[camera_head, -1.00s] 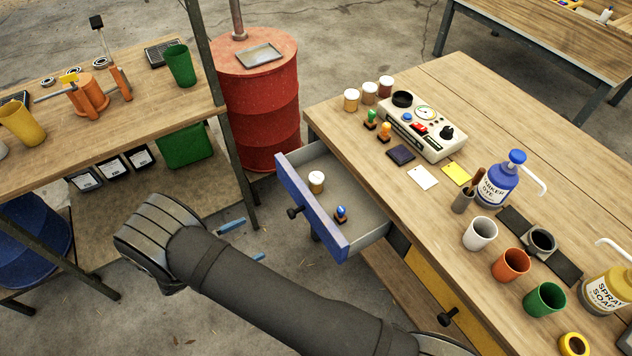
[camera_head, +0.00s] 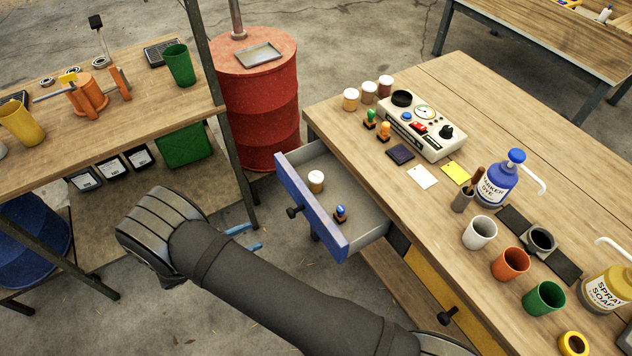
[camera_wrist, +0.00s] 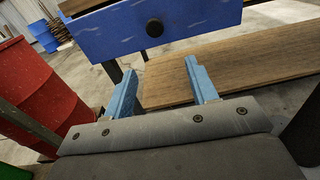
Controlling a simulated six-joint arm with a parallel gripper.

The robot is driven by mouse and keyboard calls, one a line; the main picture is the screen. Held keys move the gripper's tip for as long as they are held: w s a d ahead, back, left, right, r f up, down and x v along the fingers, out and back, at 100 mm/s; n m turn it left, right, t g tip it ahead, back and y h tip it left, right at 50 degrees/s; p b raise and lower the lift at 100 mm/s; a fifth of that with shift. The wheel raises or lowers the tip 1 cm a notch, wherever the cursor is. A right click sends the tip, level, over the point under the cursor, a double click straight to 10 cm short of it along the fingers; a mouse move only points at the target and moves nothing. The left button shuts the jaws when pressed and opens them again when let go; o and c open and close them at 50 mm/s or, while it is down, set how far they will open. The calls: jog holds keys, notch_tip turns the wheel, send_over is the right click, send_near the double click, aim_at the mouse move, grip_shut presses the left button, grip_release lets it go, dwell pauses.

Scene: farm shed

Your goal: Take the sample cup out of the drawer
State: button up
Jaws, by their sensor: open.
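The blue-fronted drawer (camera_head: 311,211) is pulled out from the wooden bench. A blue-topped stamp (camera_head: 341,213) stands nearer the drawer front. My gripper (camera_head: 245,237) is outside the drawer, left of its front and apart from it. In the wrist view my gripper's blue fingers (camera_wrist: 163,92) are spread with nothing between them. The drawer front (camera_wrist: 190,27) and its dark knob (camera_wrist: 155,27) show beyond the fingers; the cup is hidden there.
The bench top (camera_head: 459,96) carries jars, a tester box (camera_head: 428,127), stamps, cups and bottles. A red barrel (camera_head: 258,108) stands behind the drawer's left side. A second table (camera_head: 130,91) is at left.

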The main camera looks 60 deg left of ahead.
jog(key=w+a+r+m+g+h, duration=0.2)
jog(key=w+r+m+g+h, duration=0.25)
jog(key=w, duration=0.25)
notch_tip(320, 180, up, 14)
jog(key=m+g+y, duration=0.5)
jog(key=m+g, duration=0.7)
jog(key=g, duration=0.1)
send_over(316, 176)
jog(key=shift+n, duration=0.25)
jog(key=f, duration=1.1)
jog(key=shift+s+a+f, duration=0.1)
jog(key=shift+a+f, duration=0.2)
jog(key=shift+d+f, duration=0.15)
jog(key=shift+f, duration=1.2)
jog(key=shift+d+f, duration=0.15)
jog(key=shift+f, duration=1.2)
jog(key=c, duration=0.8)
